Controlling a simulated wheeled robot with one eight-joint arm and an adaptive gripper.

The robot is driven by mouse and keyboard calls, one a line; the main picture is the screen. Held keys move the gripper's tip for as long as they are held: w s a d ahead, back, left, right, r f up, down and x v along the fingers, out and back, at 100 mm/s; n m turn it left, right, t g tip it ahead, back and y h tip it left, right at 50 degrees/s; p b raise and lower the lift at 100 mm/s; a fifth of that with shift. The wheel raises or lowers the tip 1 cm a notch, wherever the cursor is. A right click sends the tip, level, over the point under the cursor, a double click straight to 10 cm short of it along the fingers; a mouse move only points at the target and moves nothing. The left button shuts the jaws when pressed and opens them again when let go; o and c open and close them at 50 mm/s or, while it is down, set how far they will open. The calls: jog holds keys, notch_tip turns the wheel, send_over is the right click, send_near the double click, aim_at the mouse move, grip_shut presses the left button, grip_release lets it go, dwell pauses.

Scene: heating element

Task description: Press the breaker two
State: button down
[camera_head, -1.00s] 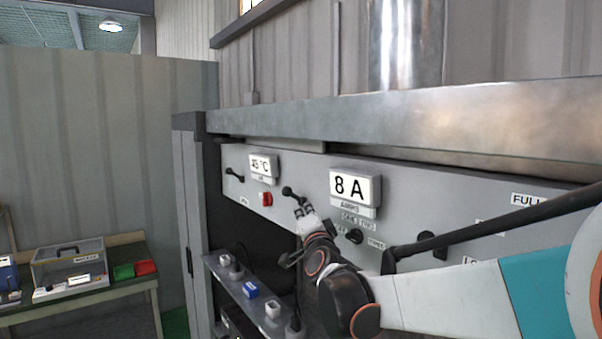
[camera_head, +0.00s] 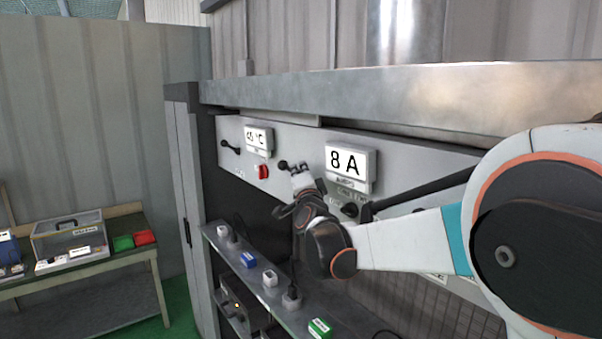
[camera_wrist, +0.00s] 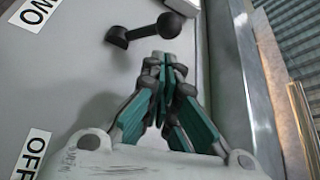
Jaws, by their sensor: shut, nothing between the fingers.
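A black ball-ended lever (camera_head: 291,165) sits on the grey panel (camera_head: 225,130) in the head view. In the wrist view the lever (camera_wrist: 150,30) lies just beyond my fingertips, its ball at the upper right and its base at the left. A label ending in "WO" (camera_wrist: 36,12) and an "OFF" label (camera_wrist: 32,155) are on the panel there. My gripper (camera_head: 300,173) is shut and empty, with its tips close beside the lever. It also shows in the wrist view (camera_wrist: 165,64). I cannot tell whether the tips touch the lever.
The panel also bears a "°C" display (camera_head: 259,138), an "8 A" display (camera_head: 348,162), a red switch (camera_head: 262,171) and another black lever (camera_head: 229,147). A shelf (camera_head: 215,240) with small blocks runs below. A table (camera_head: 125,256) with a clear case stands at the left.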

aim_at(288, 168)
jog(key=p+x, duration=0.1)
jog(key=x, duration=0.4)
jog(key=shift+s+a+f+n+t+b, duration=0.25)
jog(key=shift+f+n+t+b, duration=0.15)
jog(key=shift+n+b, duration=0.6)
jog(key=f+n+y+b, duration=0.1)
jog(key=n+b, duration=0.1)
jog(key=n+t+y+b, duration=0.1)
jog(key=n+b, duration=0.1)
jog(key=a+f+n+y+b, duration=0.1)
jog(key=n+y+b, duration=0.1)
jog(key=shift+s+a+f+n+b, duration=0.15)
jog(key=shift+s+f+n+b, duration=0.15)
jog(key=shift+s, duration=0.1)
jog(key=f+n+y+b, duration=0.1)
jog(key=n+y, duration=0.1)
jog(key=n, duration=0.1)
jog(key=f+n+g+y+b, duration=0.1)
jog(key=n+y+b, duration=0.1)
jog(key=n, duration=0.1)
jog(key=f+n+y+b, duration=0.1)
jog(key=n+y+b, duration=0.1)
jog(key=n, duration=0.1)
jog(key=shift+s+a+f+n+y, duration=0.15)
jog(key=shift+a+n+y, duration=0.15)
jog(key=shift+n, duration=0.1)
jog(key=shift+d+f, duration=0.1)
jog(key=shift+d, duration=0.05)
